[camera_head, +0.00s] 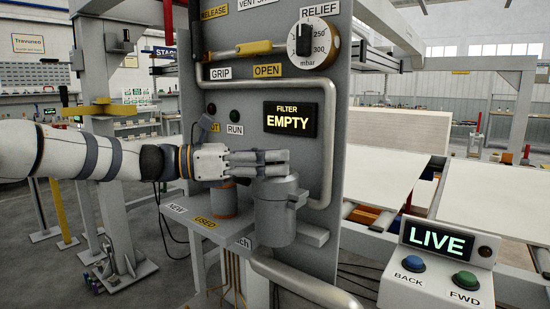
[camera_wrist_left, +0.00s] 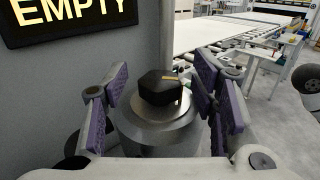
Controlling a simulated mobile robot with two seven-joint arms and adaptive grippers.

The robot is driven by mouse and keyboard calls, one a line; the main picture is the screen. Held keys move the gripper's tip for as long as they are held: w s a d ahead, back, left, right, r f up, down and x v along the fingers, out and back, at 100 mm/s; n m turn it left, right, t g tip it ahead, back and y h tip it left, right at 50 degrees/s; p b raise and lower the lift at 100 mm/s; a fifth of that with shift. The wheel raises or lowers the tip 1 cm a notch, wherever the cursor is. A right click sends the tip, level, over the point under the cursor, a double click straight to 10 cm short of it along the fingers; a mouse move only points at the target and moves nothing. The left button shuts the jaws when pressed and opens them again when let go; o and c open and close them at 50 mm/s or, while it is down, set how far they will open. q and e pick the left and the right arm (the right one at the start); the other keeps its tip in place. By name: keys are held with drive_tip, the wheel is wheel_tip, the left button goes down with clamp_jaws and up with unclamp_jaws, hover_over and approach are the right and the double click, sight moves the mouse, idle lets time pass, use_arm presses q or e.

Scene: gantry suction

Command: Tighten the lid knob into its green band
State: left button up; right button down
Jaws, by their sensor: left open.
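A grey filter canister (camera_head: 275,217) is mounted on the front of the grey panel. In the left wrist view its round lid (camera_wrist_left: 137,123) carries a black faceted lid knob (camera_wrist_left: 160,91) with a small yellowish mark on top. My left gripper (camera_head: 268,162) is over the canister, its fingers pointing right. In the left wrist view the open left gripper (camera_wrist_left: 160,84) has its purple-padded fingers on both sides of the knob, with gaps between pads and knob. No green band can be made out. In the head view the fingers hide the knob.
The panel has a RELIEF dial (camera_head: 311,42), a display reading FILTER EMPTY (camera_head: 290,119) and a bent grey pipe (camera_head: 329,150) close behind the canister. A shelf (camera_head: 205,225) marked NEW and USED holds a cylinder (camera_head: 222,201). A LIVE console (camera_head: 437,263) stands right.

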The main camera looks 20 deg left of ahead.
use_arm(q)
drive_tip(key=v, duration=1.1)
drive_tip(key=shift+a, duration=0.1)
